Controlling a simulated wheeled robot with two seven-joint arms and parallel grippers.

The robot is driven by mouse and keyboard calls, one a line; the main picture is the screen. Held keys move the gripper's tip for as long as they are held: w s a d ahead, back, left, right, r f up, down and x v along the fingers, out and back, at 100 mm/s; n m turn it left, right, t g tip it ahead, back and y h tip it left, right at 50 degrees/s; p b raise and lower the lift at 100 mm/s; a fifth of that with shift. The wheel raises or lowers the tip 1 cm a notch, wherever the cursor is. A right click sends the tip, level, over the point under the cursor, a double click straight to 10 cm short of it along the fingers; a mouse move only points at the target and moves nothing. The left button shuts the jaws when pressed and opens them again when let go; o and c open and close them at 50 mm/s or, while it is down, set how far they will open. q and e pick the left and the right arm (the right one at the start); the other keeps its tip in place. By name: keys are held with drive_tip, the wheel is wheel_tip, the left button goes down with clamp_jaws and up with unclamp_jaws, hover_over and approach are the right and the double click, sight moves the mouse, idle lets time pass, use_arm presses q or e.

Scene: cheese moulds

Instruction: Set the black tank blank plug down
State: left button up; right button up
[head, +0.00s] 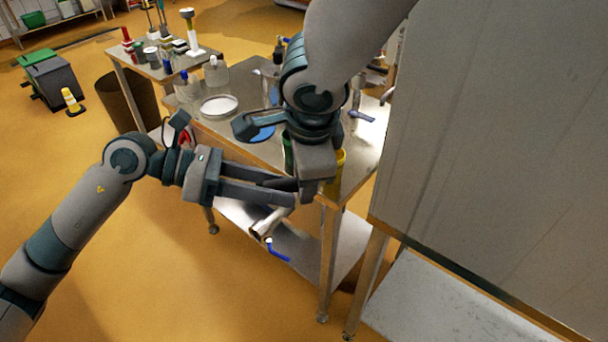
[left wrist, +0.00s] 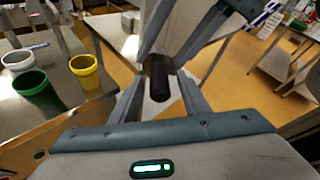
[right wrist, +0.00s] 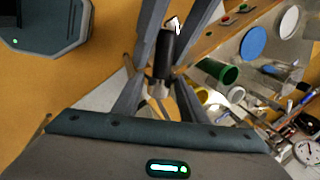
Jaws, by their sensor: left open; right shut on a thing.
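The black tank blank plug (left wrist: 159,78) is a short dark cylinder, held in the air between my two grippers. In the right wrist view the plug (right wrist: 165,54) lies between the fingers of my right gripper (right wrist: 163,72), which is shut on it. My left gripper (left wrist: 160,75) is open, with its fingers on either side of the plug. In the head view my left gripper (head: 288,190) meets my right gripper (head: 309,190) in front of the table corner, and the plug (head: 282,184) is mostly hidden by the fingers.
The steel table (head: 238,142) carries a white dish (head: 219,106), a blue disc, a green cup (left wrist: 38,92) and a yellow cup (left wrist: 85,72). A metal pipe fitting with a blue lever (head: 277,250) shows below the grippers.

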use_arm(q)
drive_tip(key=w+v, duration=0.1)
drive_tip(key=v, duration=1.1)
drive_tip(key=shift+s, duration=0.45)
drive_tip(key=shift+w, duration=0.1)
